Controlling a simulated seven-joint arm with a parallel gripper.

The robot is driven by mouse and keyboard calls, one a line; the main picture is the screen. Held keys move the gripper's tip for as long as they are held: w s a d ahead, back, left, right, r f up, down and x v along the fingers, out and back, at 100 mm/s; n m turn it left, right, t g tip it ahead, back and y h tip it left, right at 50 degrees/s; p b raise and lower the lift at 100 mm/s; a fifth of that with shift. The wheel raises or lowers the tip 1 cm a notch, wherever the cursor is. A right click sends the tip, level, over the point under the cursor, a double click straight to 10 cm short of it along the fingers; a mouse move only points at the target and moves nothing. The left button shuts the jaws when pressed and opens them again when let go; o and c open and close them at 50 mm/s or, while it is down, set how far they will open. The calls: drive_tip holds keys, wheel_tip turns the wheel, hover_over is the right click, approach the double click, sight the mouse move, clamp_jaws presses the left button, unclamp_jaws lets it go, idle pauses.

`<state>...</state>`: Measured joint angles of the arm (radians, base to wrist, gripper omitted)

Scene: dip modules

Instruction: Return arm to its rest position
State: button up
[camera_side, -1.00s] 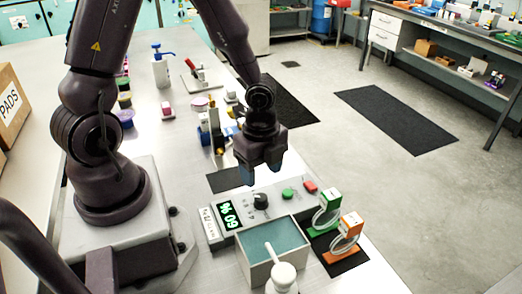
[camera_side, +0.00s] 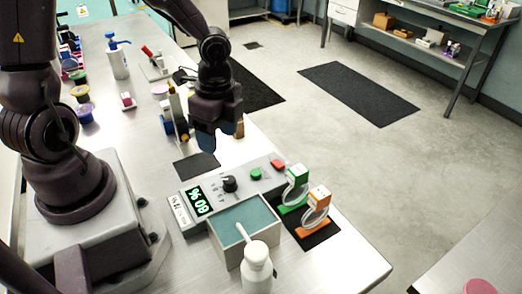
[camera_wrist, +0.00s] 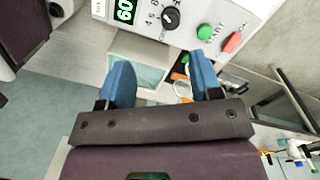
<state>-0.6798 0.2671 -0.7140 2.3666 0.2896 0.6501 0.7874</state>
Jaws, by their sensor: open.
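My gripper (camera_side: 218,140) hangs from the arm above the table, behind the control box (camera_side: 181,211). Its blue fingertips point down, apart and empty. The wrist view also shows the two blue fingers (camera_wrist: 160,72) spread with nothing held between them. The box has a lit green display (camera_side: 198,201), a black knob (camera_side: 229,184), a green button (camera_side: 256,174) and a red button (camera_side: 278,165). The wrist view shows the knob (camera_wrist: 170,18) and the START button (camera_wrist: 204,32) beyond the fingers. A teal-filled bath (camera_side: 232,244) adjoins the box.
A green module (camera_side: 296,176) and an orange module (camera_side: 319,196) stand on a black mat (camera_side: 318,238). A white bottle (camera_side: 257,268) is in front of the bath. A pump bottle (camera_side: 118,60) and several coloured jars (camera_side: 80,93) stand farther back. The right table edge is clear.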

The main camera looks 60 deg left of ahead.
drive_tip(key=s+r+n+t, duration=0.3)
drive_tip(key=r+n, duration=0.3)
drive_tip(key=r, duration=0.3)
drive_tip(key=s+r+n+t, duration=0.3)
drive_tip(key=r+n, duration=0.3)
drive_tip(key=r, duration=0.3)
drive_tip(key=shift+s+d, duration=0.25)
drive_tip(key=shift+s, duration=0.1)
